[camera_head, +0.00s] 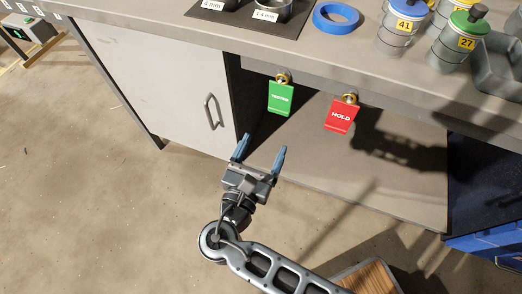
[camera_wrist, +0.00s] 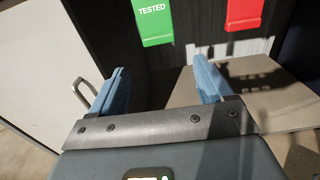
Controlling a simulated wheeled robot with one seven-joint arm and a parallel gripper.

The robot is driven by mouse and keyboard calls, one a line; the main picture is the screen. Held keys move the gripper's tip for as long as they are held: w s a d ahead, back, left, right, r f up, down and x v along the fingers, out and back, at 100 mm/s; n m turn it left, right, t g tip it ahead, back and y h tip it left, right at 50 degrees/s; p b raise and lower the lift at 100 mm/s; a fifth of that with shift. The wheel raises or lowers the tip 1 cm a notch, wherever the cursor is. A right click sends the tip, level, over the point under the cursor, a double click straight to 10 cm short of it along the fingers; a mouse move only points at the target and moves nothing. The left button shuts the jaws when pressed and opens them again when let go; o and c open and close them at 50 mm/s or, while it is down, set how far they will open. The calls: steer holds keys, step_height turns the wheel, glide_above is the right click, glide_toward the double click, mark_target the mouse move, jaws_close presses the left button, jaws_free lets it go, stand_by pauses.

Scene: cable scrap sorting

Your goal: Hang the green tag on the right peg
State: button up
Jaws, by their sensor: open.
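The green tag (camera_head: 281,98), lettered "TESTED", hangs on the left brass peg (camera_head: 283,78) under the bench's front edge. It also shows at the top of the wrist view (camera_wrist: 153,20). A red tag (camera_head: 340,117), lettered "HOLD", hangs on the right peg (camera_head: 350,98); its lower part shows at the top right of the wrist view (camera_wrist: 244,12). My gripper (camera_head: 262,153) is open and empty, below and in front of the green tag and apart from it. In the wrist view, its blue fingers (camera_wrist: 160,84) stand wide apart below the tag. The pegs are outside the wrist view.
The bench (camera_head: 250,35) carries a blue tape roll (camera_head: 336,17) and several lidded jars (camera_head: 400,30). A grey cabinet door (camera_head: 160,85) with a handle is left of the tags. An open shelf space lies below them. A blue bin (camera_head: 490,243) stands at the lower right.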

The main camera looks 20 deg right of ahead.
mark_target(279, 107)
steer(key=shift+b+x, duration=0.95)
steer(key=shift+x, duration=2.05)
steer(key=shift+w+d+r, duration=0.2)
steer(key=shift+w+r, duration=0.15)
steer(key=shift+w, duration=0.05)
steer(key=shift+p+x, duration=0.6)
steer(key=shift+x, duration=0.95)
steer(key=shift+f, duration=0.1)
steer(key=c, duration=0.7)
steer(key=shift+r+p, duration=0.6)
steer(key=shift+p, duration=0.2)
